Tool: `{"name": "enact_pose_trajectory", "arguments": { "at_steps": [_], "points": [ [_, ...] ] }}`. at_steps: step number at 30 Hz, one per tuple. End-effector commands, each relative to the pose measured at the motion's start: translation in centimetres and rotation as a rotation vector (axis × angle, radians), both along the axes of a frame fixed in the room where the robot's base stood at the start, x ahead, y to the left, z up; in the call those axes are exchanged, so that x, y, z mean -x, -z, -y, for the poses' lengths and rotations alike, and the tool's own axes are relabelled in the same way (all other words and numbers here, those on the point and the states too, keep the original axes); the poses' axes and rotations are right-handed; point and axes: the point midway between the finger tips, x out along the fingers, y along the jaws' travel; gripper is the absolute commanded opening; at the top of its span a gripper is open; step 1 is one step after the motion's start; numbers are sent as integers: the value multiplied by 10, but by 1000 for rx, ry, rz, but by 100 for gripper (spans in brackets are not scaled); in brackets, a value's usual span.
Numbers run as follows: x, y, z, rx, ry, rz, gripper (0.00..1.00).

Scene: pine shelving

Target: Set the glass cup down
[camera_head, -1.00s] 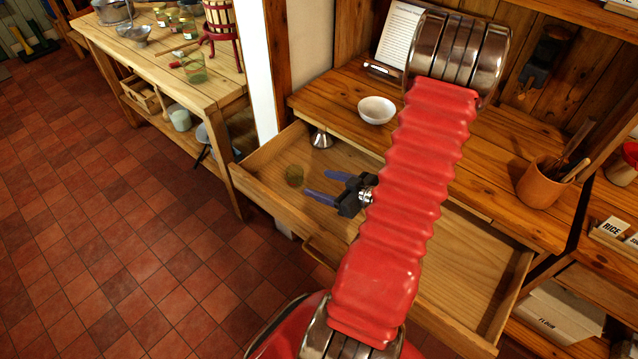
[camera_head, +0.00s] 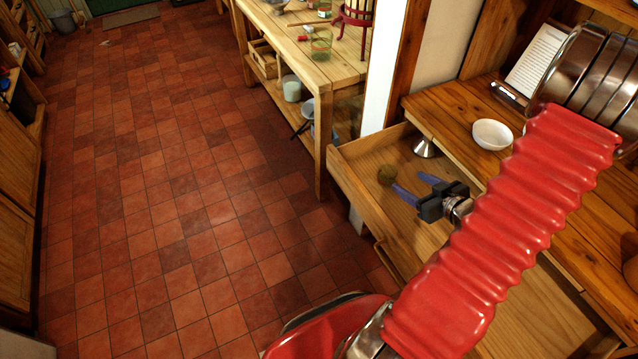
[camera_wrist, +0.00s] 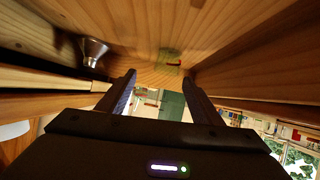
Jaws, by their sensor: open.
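A small greenish glass cup (camera_head: 387,175) stands in the open wooden drawer (camera_head: 343,183), near its left end. It also shows in the wrist view (camera_wrist: 170,57), beyond my fingertips. My gripper (camera_head: 408,184) has its two blue fingers spread over the drawer, just right of the cup. In the wrist view my gripper (camera_wrist: 160,80) has an empty gap between the fingers, and the cup appears apart from them. The cup is small and dim there, so its outline is hard to make out.
A metal funnel (camera_head: 424,148) stands in the drawer behind the cup. A white bowl (camera_head: 492,134) sits on the counter (camera_head: 455,112) above. Another green glass (camera_head: 321,44) is on the workbench at the back. Open tiled floor (camera_head: 180,200) lies to the left.

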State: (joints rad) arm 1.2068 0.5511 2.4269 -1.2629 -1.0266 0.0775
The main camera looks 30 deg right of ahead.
Motion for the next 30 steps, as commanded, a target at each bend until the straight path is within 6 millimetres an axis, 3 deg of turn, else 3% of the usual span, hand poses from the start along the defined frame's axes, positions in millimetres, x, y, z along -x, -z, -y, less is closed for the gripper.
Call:
{"name": "enact_pose_trajectory", "arguments": {
  "at_steps": [7,14,23,30],
  "points": [
    [-34,-35,8,151,45,-136,60],
    [-56,-76,3,248,113,-228,60],
    [-71,-135,-30,301,202,-306,60],
    [-68,-177,-76,281,253,-351,60]
  ]
}}
